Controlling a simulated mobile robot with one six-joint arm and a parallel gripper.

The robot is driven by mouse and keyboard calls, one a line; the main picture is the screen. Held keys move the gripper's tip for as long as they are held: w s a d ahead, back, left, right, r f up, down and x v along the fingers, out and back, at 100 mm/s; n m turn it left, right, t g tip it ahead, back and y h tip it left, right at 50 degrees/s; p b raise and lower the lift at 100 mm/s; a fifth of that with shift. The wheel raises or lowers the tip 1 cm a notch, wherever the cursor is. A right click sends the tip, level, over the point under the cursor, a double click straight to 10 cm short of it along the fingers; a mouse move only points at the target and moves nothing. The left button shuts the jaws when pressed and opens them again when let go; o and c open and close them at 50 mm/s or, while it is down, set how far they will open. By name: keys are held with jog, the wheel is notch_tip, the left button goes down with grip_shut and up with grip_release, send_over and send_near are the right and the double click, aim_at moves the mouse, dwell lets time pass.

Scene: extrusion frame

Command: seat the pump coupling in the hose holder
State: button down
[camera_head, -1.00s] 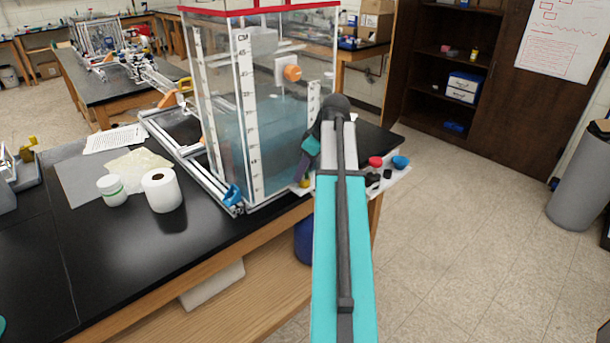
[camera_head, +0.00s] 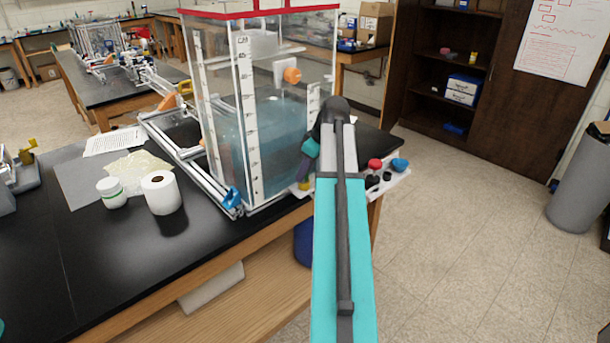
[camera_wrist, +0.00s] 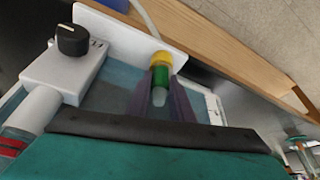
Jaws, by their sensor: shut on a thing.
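In the wrist view, my gripper (camera_wrist: 161,100) has its two purple fingers shut on a small green-and-yellow fitting, which I take as the pump coupling (camera_wrist: 160,72). Its yellow end lies against or very close to the edge of a white plate (camera_wrist: 115,28); I cannot tell whether they touch. A pale tip shows between the fingers. A pale hose (camera_wrist: 145,15) runs beyond the plate near the yellow end. I cannot clearly make out the hose holder. In the head view, my gripper (camera_head: 304,168) is beside the clear tank, mostly behind my arm, with the yellow end (camera_head: 304,185) low beside it.
The clear water tank (camera_head: 250,110) stands left of my arm on the black bench (camera_head: 90,250). A white panel (camera_head: 393,183) with red and black knobs and a blue cup is to the right. In the wrist view, a white box with a black knob (camera_wrist: 72,40) is close left.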

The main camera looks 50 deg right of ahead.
jog(key=shift+r, duration=0.15)
jog(key=shift+r+b, duration=0.6)
jog(key=shift+r, duration=0.75)
jog(key=shift+s+r, duration=0.1)
jog(key=shift+r, duration=0.15)
jog(key=s+d+r+b, duration=0.1)
jog(key=s+b, duration=0.2)
jog(key=s, duration=1.2)
jog(key=shift+s+r, duration=0.25)
jog(key=shift+s, duration=0.1)
